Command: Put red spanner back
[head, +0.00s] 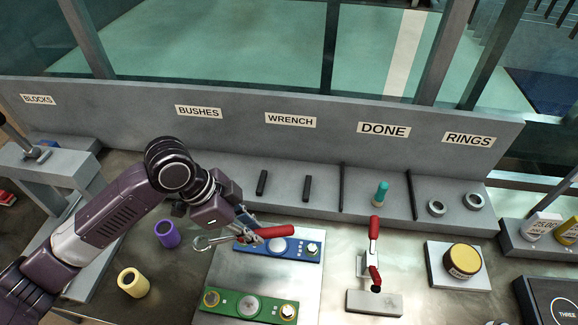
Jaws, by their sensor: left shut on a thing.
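The red spanner (275,231) has a red handle and a bright metal head that points left. My left gripper (248,232) is shut on it near the middle and holds it level, over the near side of the shelf and the blue plate. The WRENCH label (290,120) is on the grey back board. Below it, the grey shelf (285,205) carries two short dark bars (307,188), with no tool on them. My right gripper is not in view.
A blue plate (305,248) and a green plate (225,302) lie on a metal sheet. A red-handled clamp (375,250) stands to the right. A purple bush (167,234) and a yellow bush (132,283) stand left. A teal peg (381,193) stands under DONE.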

